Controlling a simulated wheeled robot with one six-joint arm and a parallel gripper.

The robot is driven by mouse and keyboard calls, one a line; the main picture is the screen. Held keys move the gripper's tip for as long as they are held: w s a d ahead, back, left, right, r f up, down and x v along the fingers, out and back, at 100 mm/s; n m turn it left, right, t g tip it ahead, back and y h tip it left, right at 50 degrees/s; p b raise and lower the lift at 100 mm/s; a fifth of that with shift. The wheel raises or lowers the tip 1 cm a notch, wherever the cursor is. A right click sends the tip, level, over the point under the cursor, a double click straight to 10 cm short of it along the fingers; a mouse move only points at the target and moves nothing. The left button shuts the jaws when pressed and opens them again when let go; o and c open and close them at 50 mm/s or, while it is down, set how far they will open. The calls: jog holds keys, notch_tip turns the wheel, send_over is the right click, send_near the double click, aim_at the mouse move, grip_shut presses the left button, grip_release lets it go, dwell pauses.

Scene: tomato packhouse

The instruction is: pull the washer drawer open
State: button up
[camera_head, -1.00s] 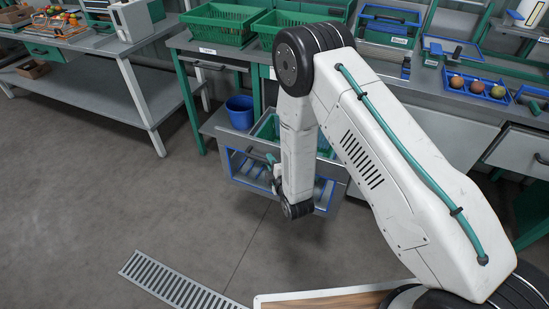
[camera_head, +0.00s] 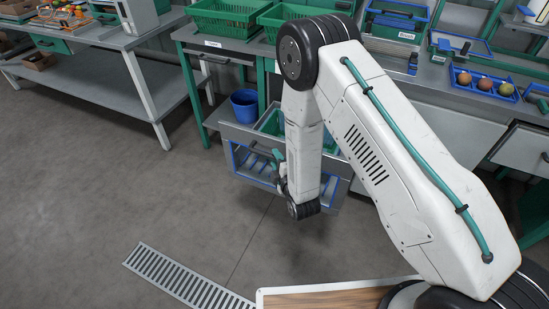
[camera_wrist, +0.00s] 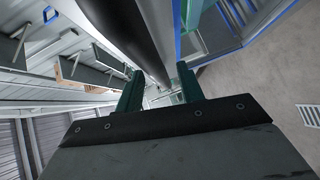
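The washer drawer (camera_head: 239,161) is a grey tray with a blue rim and slatted inside, low under the bench in the head view. It juts out past the bench and its inside shows. My arm hides its right middle part. My gripper (camera_wrist: 160,90) points down at the drawer's front, its two green fingers apart in the wrist view. A thick dark bar (camera_wrist: 128,35) runs down between the fingers there; I cannot tell whether they touch it. The blue edge and slats also show in the wrist view, at the upper right.
The bench above holds green crates (camera_head: 225,20) and a blue tray of tomatoes (camera_head: 462,78). The floor in front is clear, with a drain grate (camera_head: 185,278).

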jog(key=v, duration=0.6)
dwell(0.3)
